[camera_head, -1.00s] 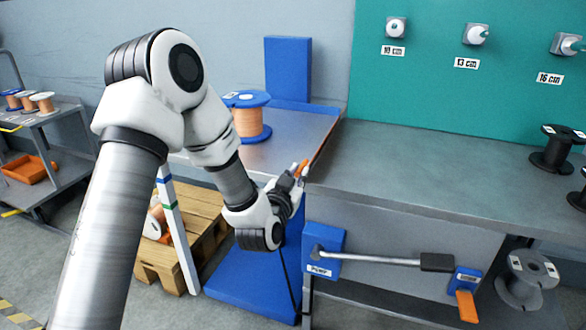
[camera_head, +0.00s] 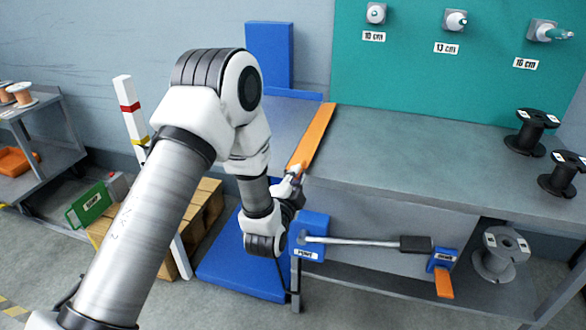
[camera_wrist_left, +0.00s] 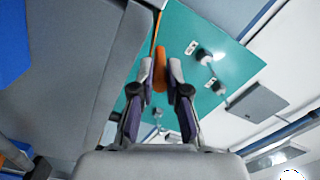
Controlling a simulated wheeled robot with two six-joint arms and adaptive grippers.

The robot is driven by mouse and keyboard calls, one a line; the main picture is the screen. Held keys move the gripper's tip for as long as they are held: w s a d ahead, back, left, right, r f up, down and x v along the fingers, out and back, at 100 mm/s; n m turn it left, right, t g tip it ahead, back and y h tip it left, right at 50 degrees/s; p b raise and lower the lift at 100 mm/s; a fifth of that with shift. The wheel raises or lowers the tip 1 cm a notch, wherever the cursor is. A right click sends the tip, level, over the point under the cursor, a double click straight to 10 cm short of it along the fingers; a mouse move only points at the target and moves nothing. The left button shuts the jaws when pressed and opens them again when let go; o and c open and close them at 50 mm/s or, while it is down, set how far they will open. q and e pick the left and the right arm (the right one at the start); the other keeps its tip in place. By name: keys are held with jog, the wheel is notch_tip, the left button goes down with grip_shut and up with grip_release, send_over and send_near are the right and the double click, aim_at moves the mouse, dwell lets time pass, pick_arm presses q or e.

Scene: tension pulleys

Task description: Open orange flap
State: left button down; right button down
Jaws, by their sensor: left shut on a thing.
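The orange flap (camera_head: 313,135) is a long narrow strip between the blue-framed metal platform (camera_head: 285,116) and the grey bench (camera_head: 400,150). Its broad orange face shows in the head view, and it looks raised or tilted. My left gripper (camera_head: 293,175) is at the flap's near end, shut on an orange part there. In the left wrist view, the orange end (camera_wrist_left: 160,76) sits between the two fingertips (camera_wrist_left: 160,90). My arm hides part of the platform. My right gripper is out of view.
Below the bench are a blue pump box (camera_head: 309,253) with a long lever (camera_head: 365,242) and a small orange pedal (camera_head: 444,284). Black spools (camera_head: 529,131) stand on the bench at right. A wooden pallet (camera_head: 207,213) lies on the floor behind my arm.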

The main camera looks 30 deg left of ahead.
pick_arm(q)
jog(key=shift+d+f+m+p, duration=0.15)
jog(key=shift+f+m+p, duration=0.25)
jog(key=shift+m, duration=0.7)
jog(key=c, duration=1.2)
grip_release()
jog(key=v, duration=1.2)
